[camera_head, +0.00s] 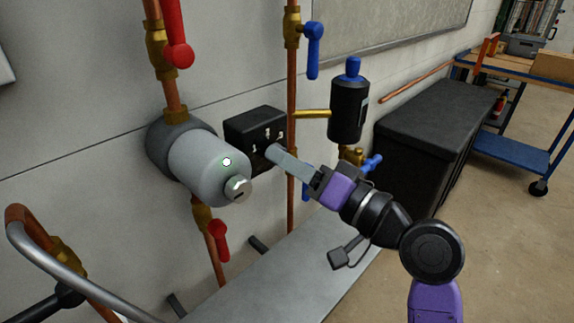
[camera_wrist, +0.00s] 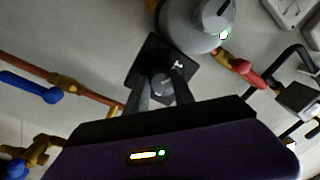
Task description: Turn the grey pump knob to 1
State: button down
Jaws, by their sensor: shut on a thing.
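The pump is a light grey cylinder (camera_head: 205,165) on the wall pipe, with a slotted silver cap at its front. It also shows at the top of the wrist view (camera_wrist: 195,22). A black control box (camera_head: 252,122) sits against its right side, with small white marks on its face. In the wrist view a small round grey knob (camera_wrist: 162,88) stands on this box. My gripper (camera_head: 272,152) reaches the box from the right and is shut on the knob, a finger on each side. The fingers hide the knob in the head view. Its pointer direction cannot be told.
Red-handled valves (camera_head: 177,45) sit above and below the pump. A blue-handled valve (camera_head: 313,50) and a black cylinder with a blue cap (camera_head: 348,108) are to the right. A black chest (camera_head: 440,125) and a blue cart (camera_head: 508,130) stand further right. Open floor lies at lower right.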

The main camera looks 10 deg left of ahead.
dwell(0.3)
jog(key=c, duration=1.1)
grip_release()
jog(key=shift+o, duration=0.2)
jog(key=v, duration=0.7)
jog(key=shift+s+d, duration=0.25)
jog(key=shift+d, duration=0.05)
